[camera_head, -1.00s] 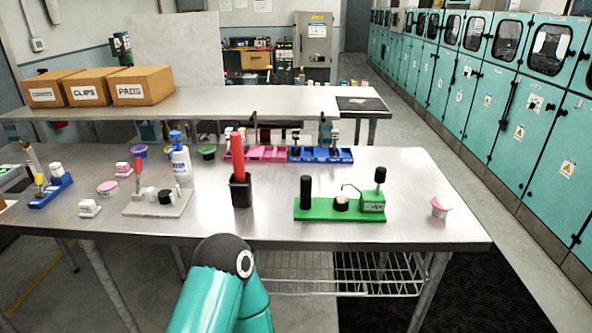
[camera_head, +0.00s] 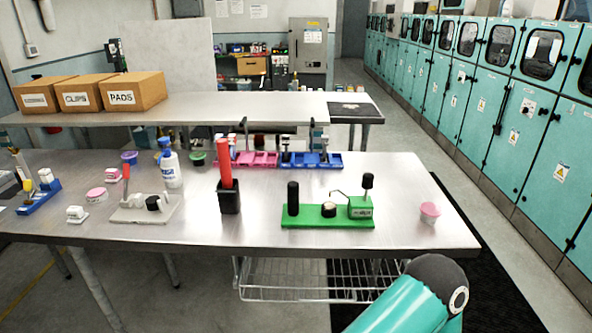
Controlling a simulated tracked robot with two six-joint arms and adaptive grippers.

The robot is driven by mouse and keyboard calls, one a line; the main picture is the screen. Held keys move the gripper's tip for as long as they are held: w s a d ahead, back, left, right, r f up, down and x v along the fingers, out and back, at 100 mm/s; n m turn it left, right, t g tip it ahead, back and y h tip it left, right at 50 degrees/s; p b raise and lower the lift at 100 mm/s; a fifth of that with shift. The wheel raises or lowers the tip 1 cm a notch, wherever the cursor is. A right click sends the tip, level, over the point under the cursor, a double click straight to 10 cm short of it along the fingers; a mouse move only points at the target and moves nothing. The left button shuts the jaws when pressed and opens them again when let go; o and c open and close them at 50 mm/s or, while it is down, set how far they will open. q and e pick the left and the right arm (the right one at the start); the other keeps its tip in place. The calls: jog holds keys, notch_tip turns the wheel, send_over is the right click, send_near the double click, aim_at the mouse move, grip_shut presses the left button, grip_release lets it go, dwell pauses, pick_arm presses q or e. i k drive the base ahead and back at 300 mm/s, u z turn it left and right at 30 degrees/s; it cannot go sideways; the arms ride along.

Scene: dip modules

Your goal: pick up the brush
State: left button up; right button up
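A thick red handle (camera_head: 225,163) stands upright in a square black holder (camera_head: 230,197) near the middle of the steel table. Its lower end is hidden in the holder, so I cannot tell for sure whether it is the brush. Slim upright items (camera_head: 19,166) also stand by the blue rack at the far left, too small to identify. One teal arm link of mine (camera_head: 405,305) shows at the bottom right, in front of the table.
A green board (camera_head: 330,222) with black posts lies right of the holder, and a pink-lidded pot (camera_head: 429,212) beyond it. A grey board (camera_head: 135,212) and a white bottle with a blue cap (camera_head: 171,170) are left. Pink bins (camera_head: 262,160) and blue bins (camera_head: 325,161) line the back.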

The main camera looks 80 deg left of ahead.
aim_at(222, 143)
jog(key=z, duration=0.1)
jog(key=k, duration=1.7)
jog(key=u, duration=1.45)
jog(key=i, duration=1.4)
jog(key=u, duration=0.1)
